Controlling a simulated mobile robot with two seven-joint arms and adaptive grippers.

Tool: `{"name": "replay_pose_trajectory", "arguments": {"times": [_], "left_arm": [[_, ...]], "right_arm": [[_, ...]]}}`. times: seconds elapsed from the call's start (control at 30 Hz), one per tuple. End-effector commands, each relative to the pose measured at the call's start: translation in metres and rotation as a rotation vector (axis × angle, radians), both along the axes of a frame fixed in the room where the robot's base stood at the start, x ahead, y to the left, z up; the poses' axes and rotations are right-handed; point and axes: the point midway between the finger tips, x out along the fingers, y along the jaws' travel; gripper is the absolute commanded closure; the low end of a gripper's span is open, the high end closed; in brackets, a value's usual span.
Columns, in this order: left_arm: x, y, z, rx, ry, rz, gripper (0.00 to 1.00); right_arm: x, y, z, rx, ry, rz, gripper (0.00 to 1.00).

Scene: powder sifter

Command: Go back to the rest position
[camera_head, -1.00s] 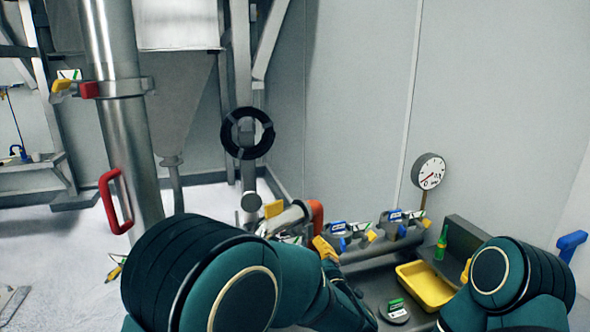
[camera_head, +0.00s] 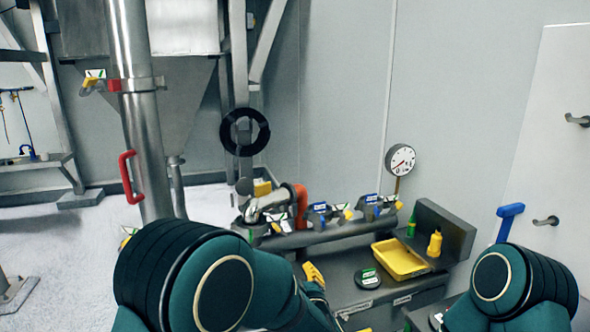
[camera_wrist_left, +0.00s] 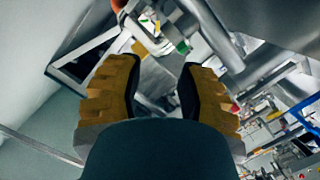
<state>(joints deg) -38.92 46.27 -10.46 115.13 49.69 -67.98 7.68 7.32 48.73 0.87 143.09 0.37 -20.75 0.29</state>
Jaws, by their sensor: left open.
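My left gripper (camera_head: 314,272) shows in the head view as a small yellow finger part beyond my dark green left arm, in front of the grey bench. In the left wrist view its two yellow fingers (camera_wrist_left: 160,85) stand wide apart with nothing held between them. Pipes and metal frames show beyond the fingers there. My right arm shows at the lower right of the head view, but its gripper is out of sight.
The grey bench carries a yellow tray (camera_head: 398,260), a round dark device (camera_head: 367,279), a yellow bottle (camera_head: 434,243) and a green bottle (camera_head: 411,226). A valve pipe row (camera_head: 335,233) and a gauge (camera_head: 400,159) stand behind. Open floor (camera_head: 75,245) lies to the left.

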Motion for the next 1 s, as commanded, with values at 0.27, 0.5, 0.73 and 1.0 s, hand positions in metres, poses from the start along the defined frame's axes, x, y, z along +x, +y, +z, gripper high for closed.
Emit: {"name": "replay_pose_trajectory", "arguments": {"times": [0.27, 0.5, 0.73, 1.0], "left_arm": [[-0.027, 0.054, -0.156, 0.078, 0.374, -0.196, 0.62], [-0.118, 0.093, -0.288, 0.072, 0.776, -0.446, 0.62], [-0.221, 0.109, -0.355, 0.008, 1.068, -0.683, 0.62], [-0.264, 0.112, -0.368, -0.023, 1.165, -0.791, 0.62]], "right_arm": [[0.001, 0.0, -0.032, 0.0, -0.002, 0.005, 1.0], [0.001, 0.001, -0.061, 0.0, -0.004, 0.008, 1.0], [0.001, 0.001, -0.082, 0.0, -0.004, 0.011, 1.0], [0.002, 0.001, -0.087, 0.0, -0.006, 0.012, 1.0]]}}
